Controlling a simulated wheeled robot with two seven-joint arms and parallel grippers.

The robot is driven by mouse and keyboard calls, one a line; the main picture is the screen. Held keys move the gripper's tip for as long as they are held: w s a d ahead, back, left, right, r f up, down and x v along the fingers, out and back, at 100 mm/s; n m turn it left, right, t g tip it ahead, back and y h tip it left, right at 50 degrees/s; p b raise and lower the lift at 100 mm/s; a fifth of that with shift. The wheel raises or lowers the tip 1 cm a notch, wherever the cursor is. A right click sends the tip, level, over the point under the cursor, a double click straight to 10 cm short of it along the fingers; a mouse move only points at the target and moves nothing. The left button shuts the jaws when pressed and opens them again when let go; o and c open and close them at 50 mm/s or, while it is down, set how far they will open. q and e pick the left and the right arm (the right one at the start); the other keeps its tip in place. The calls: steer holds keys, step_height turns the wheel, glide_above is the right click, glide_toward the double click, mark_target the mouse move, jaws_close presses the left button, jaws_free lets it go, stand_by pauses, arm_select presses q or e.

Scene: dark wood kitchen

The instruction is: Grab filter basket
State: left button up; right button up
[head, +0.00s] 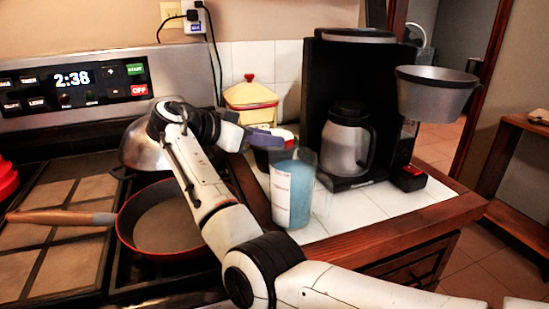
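The filter basket (437,95) is a grey, wide-rimmed, tapered cup at the right side of the black coffee maker (318,85). It sits up high, swung out from the machine's body. My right arm crosses the middle of the head view from the lower right. My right gripper (266,138) is above the counter's left part, well left of the basket and apart from it. Its fingers are seen edge-on, so I cannot tell whether they are open or shut. My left gripper is not in view.
A steel carafe (347,145) stands in the coffee maker. A blue labelled container (293,190) stands in front of it, near my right forearm. A yellow canister (251,99) is behind my gripper. A red pan (160,225) is on the stove. The counter's right front is clear.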

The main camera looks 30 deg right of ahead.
steer(key=x, duration=0.4)
steer(key=shift+s+d+f, duration=0.1)
steer(key=shift+s+d, duration=0.05)
steer(key=shift+d, duration=0.25)
jaws_close()
steer(key=shift+f, duration=0.1)
stand_by(0.9)
